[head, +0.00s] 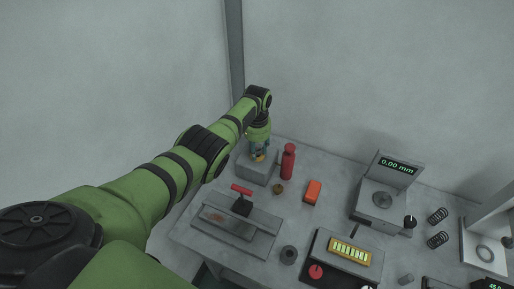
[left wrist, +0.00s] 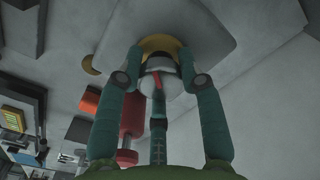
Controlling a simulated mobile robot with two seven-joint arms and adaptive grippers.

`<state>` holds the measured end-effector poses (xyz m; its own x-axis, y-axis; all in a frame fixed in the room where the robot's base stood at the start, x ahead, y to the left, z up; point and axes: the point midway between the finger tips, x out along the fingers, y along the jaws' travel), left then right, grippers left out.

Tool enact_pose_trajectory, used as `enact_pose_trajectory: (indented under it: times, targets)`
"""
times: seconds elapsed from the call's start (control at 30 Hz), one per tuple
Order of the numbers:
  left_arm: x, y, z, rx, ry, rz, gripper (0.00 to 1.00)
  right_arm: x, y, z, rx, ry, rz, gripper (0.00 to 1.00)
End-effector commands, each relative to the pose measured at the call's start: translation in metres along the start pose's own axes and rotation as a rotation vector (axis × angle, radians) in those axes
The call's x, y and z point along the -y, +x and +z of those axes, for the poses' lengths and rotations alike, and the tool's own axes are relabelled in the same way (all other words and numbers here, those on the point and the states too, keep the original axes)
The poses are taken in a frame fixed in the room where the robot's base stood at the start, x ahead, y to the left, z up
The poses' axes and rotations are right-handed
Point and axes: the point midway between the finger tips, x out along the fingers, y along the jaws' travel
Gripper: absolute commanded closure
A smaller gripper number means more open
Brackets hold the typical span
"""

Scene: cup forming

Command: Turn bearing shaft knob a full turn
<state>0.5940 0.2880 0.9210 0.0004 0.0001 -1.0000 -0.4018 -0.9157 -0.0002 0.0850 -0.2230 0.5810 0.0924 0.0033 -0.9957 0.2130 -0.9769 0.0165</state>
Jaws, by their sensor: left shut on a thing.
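The bearing shaft knob (head: 259,158) is a small yellow part on top of a grey block (head: 253,171) at the back left of the bench. My left gripper (head: 260,149) points down at it from above and is shut on it. In the left wrist view the fingers (left wrist: 160,70) stand on both sides of the knob, whose yellow edge (left wrist: 158,41) shows between the tips. My right gripper is out of view.
A small brass piece (head: 278,189) and an orange box (head: 312,191) lie nearby. A red-handled fixture (head: 242,202) is in front. A gauge (head: 394,172) reading 0.00 mm stands at the right.

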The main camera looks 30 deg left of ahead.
Motion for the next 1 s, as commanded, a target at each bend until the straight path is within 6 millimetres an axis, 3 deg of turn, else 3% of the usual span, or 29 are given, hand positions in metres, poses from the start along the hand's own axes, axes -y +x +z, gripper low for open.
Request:
enact_pose_trajectory:
  times: [1.0]
  targets:
    - [-0.0017, 0.0013, 0.0008, 0.005, -0.967, 0.004, 0.95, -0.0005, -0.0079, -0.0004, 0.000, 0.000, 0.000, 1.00]
